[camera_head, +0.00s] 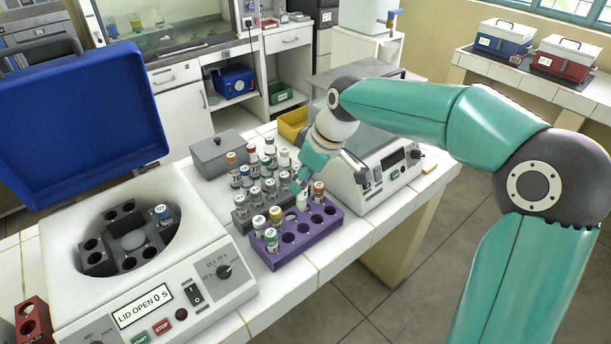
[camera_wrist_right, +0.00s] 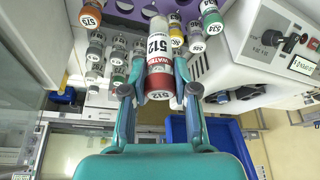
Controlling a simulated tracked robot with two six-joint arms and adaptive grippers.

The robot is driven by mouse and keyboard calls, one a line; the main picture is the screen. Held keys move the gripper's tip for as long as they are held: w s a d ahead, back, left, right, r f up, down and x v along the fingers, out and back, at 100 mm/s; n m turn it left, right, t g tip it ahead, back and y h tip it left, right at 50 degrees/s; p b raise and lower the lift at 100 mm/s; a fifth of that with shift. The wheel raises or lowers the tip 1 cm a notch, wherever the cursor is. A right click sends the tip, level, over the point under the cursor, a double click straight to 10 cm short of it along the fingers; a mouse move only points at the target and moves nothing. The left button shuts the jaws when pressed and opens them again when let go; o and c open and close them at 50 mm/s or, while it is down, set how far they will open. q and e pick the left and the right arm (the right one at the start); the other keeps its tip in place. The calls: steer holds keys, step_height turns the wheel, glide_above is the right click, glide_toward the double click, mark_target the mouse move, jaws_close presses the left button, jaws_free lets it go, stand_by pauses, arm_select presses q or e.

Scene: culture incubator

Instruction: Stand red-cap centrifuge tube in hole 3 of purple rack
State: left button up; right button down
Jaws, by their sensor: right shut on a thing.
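My right gripper (camera_head: 298,184) is shut on a tube marked 512 (camera_wrist_right: 158,45), with a red cap (camera_wrist_right: 160,83) and a white label. The wrist view shows one finger on each side of it, near the cap. In the head view the gripper is over the purple rack (camera_head: 262,258), and the fingers hide the cap. I cannot tell whether the tube's lower end is inside a hole. The rack holds yellow-capped (camera_head: 275,214) and green-capped (camera_head: 271,238) tubes at its left end and a brown-orange-capped tube (camera_head: 318,190) at its far right. Several holes are empty. My left gripper is out of view.
Several capped tubes stand in a grey rack (camera_head: 240,222) close behind the purple one. An open centrifuge (camera_head: 88,290) with a blue lid (camera_head: 80,115) is at left. A white instrument (camera_head: 375,180) stands close on the right. Some bench in front is clear.

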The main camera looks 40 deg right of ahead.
mark_target(304, 207)
steer(key=shift+f+b, duration=2.3)
steer(key=shift+f, duration=0.65)
steer(key=shift+s+f+b, duration=0.1)
steer(key=shift+f+b, duration=0.15)
steer(key=shift+b, duration=0.05)
steer(key=shift+f+b, duration=0.75)
steer(key=shift+f, duration=0.15)
steer(key=shift+f, duration=0.1)
steer(key=shift+f+b, duration=1.4)
steer(key=shift+f, duration=0.15)
